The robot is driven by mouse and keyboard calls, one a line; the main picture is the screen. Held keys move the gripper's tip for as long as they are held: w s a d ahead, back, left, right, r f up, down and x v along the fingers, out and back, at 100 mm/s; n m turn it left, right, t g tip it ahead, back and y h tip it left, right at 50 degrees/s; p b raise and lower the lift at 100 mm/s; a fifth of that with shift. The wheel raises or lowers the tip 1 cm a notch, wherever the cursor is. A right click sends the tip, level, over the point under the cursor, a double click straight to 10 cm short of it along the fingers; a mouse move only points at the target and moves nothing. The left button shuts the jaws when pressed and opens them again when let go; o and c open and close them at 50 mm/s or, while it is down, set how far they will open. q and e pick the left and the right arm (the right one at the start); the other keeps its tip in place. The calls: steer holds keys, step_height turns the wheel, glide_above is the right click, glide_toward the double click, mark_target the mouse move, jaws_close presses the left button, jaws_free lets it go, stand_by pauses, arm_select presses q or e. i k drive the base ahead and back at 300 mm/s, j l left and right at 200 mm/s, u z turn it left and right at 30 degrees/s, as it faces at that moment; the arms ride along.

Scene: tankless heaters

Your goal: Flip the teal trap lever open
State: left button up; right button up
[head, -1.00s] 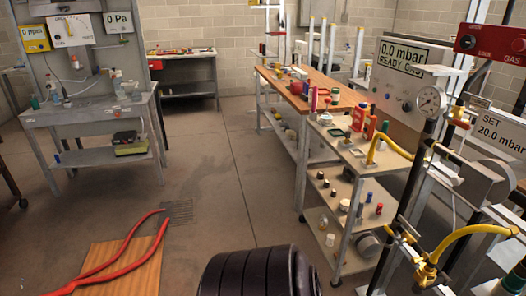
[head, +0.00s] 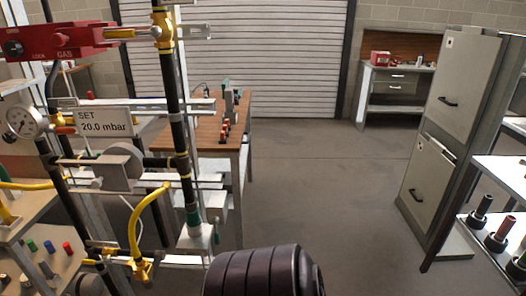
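A small teal-green fitting (head: 193,217) sits low on a black vertical pipe (head: 181,125) of the gas rig, left of centre in the head view. Just below it is a pale grey block (head: 199,238), with a small dark teal spot at its right edge. I cannot tell which teal part is the lever, or whether it is open or shut. Neither of my grippers shows in the view.
A yellow hose (head: 133,222), a "SET 20.0 mbar" sign (head: 103,121), a gauge (head: 22,122) and a red gas box (head: 55,42) crowd the left. A wooden-topped table (head: 190,132) stands behind. A grey cabinet (head: 444,145) stands right. The middle floor is clear.

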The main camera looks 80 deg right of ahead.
mark_target(215, 219)
steer(key=z, duration=2.2)
